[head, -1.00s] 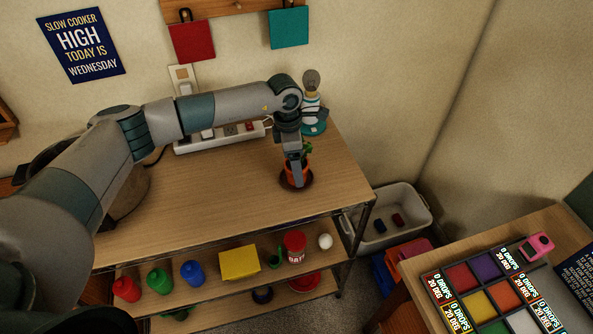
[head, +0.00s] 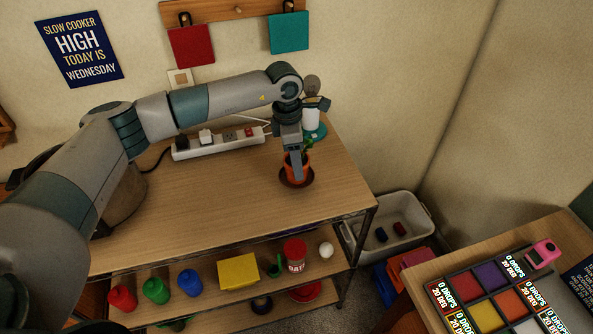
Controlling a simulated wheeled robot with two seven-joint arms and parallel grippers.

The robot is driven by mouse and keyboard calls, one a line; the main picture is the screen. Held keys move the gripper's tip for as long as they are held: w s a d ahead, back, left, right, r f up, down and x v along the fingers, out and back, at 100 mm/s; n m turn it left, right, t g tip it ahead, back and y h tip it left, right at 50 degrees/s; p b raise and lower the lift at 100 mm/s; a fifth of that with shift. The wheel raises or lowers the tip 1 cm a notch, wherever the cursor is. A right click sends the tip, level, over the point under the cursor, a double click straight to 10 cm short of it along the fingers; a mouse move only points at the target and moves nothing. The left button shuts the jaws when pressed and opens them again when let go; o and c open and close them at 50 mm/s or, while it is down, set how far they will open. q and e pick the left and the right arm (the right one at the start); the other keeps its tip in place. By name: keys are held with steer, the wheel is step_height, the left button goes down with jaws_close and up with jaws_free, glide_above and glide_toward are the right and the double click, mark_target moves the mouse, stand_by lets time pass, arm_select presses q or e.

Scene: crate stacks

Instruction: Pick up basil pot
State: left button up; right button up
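The basil pot (head: 307,164) is a small orange pot with a little green plant. It stands on a dark round saucer (head: 283,179) near the right end of the wooden shelf top. My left gripper (head: 297,172) comes down from above over the pot, and its finger covers the pot's middle and part of the plant. I see the gripper edge-on, so the gap between its fingers is hidden. I cannot tell whether it touches the pot. My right gripper is not in view.
A white power strip (head: 222,141) with plugs lies behind to the left. A teal-and-white lamp-like object (head: 314,124) stands just behind the gripper. Bottles and a yellow box (head: 238,271) fill the lower shelf. A grey bin (head: 417,236) stands right. The front shelf top is clear.

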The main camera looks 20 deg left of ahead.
arm_select(q)
steer(key=s+d+r+b, duration=0.2)
steer(key=d+r+b, duration=0.3)
steer(key=d, duration=0.6)
steer(key=shift+s+d+r, duration=0.2)
steer(key=shift+d+r, duration=0.05)
steer(key=shift+r, duration=1)
